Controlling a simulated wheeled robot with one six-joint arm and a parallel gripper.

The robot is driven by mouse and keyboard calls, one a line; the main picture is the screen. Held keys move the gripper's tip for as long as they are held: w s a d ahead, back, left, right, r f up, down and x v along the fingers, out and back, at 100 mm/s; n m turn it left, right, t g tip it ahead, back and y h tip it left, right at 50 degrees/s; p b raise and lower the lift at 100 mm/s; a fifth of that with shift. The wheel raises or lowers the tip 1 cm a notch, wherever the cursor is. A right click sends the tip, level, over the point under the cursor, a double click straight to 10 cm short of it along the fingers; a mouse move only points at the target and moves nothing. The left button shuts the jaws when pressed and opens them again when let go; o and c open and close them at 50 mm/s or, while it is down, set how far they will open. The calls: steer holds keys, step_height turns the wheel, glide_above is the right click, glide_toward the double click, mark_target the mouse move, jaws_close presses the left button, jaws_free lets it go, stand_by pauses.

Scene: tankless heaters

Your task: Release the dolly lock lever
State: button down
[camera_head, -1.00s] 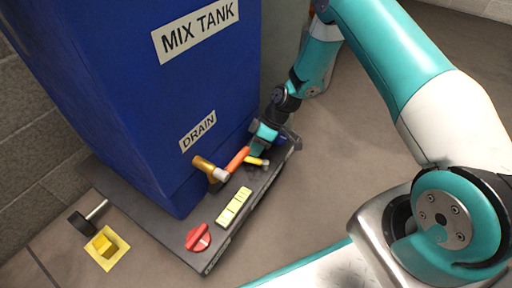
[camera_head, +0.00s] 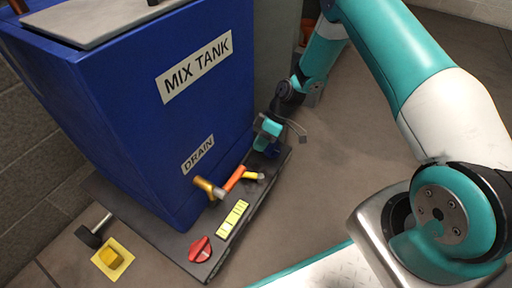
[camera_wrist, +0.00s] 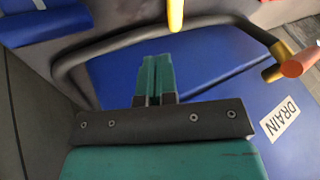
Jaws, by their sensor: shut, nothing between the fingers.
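A yellow lever with a grey end (camera_head: 254,176) sits low on the dolly's right side, beside the orange drain handle (camera_head: 235,178); I take it as the lock lever, though its label is not readable. A yellow piece (camera_wrist: 175,15) at the top of the wrist view may be the same lever. The dark dolly (camera_head: 222,252) carries the blue mix tank (camera_head: 130,115). My gripper (camera_head: 272,150) is beside the tank's right side, just beyond the lever and apart from it. In the wrist view its teal fingers (camera_wrist: 155,60) are together, with nothing between them.
The brass drain valve (camera_head: 208,188) juts from the tank. A red knob (camera_head: 200,249) and a yellow strip (camera_head: 232,218) are on the dolly's near edge. A dark bent bar (camera_wrist: 120,40) passes ahead of my fingers. Floor at right is clear.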

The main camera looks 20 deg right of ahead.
steer(key=c, duration=1.8)
jaws_free()
steer(key=shift+w+d+r, duration=0.1)
steer(key=shift+d+r, duration=0.15)
steer(key=shift+r, duration=0.4)
steer(key=shift+c, duration=0.2)
steer(key=o, duration=0.7)
steer(key=r+p, duration=0.1)
steer(key=s+r+p, duration=0.1)
steer(key=shift+d+r, duration=0.1)
steer(key=shift+r, duration=0.3)
steer(key=shift+o, duration=0.7)
steer(key=shift+t+h, duration=0.7)
steer(key=shift+t, duration=0.2)
steer(key=s+r+p, duration=0.1)
steer(key=r, duration=0.1)
steer(key=s+r+p, duration=0.1)
steer(key=s+r, duration=0.1)
steer(key=shift+s+d+r, duration=0.15)
steer(key=shift+d+r, duration=0.05)
steer(key=shift+r, duration=0.1)
steer(key=b, duration=0.8)
glide_toward(246, 173)
steer(key=x, duration=0.9)
steer(key=shift+f, duration=0.15)
jaws_close()
